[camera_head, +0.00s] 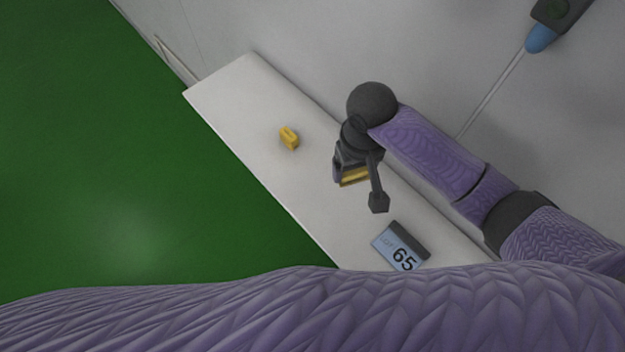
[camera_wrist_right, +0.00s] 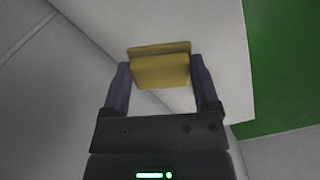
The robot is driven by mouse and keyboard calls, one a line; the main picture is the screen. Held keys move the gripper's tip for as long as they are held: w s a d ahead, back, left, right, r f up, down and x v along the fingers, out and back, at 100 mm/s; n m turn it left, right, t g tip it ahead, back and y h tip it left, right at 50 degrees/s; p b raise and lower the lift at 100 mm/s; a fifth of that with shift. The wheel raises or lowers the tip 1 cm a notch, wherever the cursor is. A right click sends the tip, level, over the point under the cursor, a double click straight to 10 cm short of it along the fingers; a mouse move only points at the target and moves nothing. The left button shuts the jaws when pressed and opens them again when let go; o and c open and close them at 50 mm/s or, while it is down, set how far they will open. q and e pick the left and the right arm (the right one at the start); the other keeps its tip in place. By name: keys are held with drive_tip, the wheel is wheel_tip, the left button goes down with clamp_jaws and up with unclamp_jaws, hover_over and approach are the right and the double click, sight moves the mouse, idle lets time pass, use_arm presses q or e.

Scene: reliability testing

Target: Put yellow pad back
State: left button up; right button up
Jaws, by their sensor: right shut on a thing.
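My right gripper (camera_head: 353,180) is above the white table and shut on a yellow pad (camera_head: 356,175). In the right wrist view the yellow pad (camera_wrist_right: 160,70) sits between the two purple fingers, with a thin ledge along its far edge. A second small yellow piece (camera_head: 289,138) stands on the table, to the left of the gripper and apart from it. The exact gap between the held pad and the table is hard to tell. My left gripper is not in view.
The white table (camera_head: 240,95) is long and narrow, against a grey wall. A blue-tipped tool (camera_head: 540,38) is at the upper right. Green floor (camera_head: 110,190) lies left; the table's far-left end is clear.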

sight(345, 198)
wheel_tip(345, 198, down, 10)
drive_tip(key=shift+a+r+b, duration=0.1)
drive_tip(key=shift+a+b, duration=0.05)
drive_tip(key=shift+b, duration=1.1)
drive_tip(key=shift+f, duration=0.2)
drive_tip(key=o, duration=0.9)
drive_tip(key=shift+o, duration=0.2)
wheel_tip(345, 198, up, 12)
drive_tip(key=p, duration=0.3)
drive_tip(key=shift+r, duration=0.15)
